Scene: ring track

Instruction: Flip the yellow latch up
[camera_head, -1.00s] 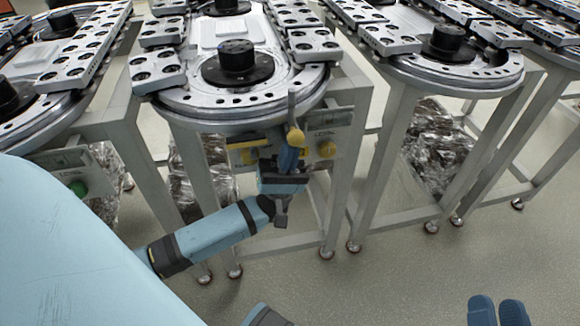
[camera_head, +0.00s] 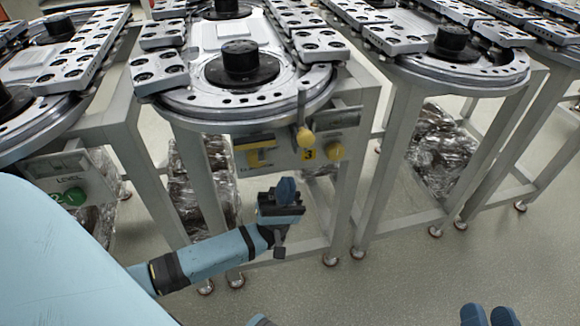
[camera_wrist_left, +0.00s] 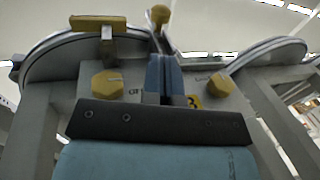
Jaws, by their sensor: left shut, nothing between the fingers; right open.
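A yellow ball-ended lever (camera_head: 306,137) hangs at the front of the middle track's table, its dark stem rising above the ball. Its ball also shows at the top of the left wrist view (camera_wrist_left: 160,15). Left of it is a yellow bar handle (camera_head: 253,141), also in the left wrist view (camera_wrist_left: 98,22). I cannot tell for certain which one is the latch. My left gripper (camera_head: 286,188) is shut and empty, below and apart from both; its blue fingers show in the wrist view (camera_wrist_left: 163,76). My right gripper (camera_head: 488,315) is open at the bottom right, partly cut off.
Two yellow dials (camera_head: 256,157) (camera_head: 335,151) sit on the grey panel, with a yellow "3" label (camera_head: 308,153) between them. The middle ring track (camera_head: 240,100) overhangs the panel. Table legs (camera_head: 343,215) stand either side. The floor (camera_head: 400,280) in front is clear.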

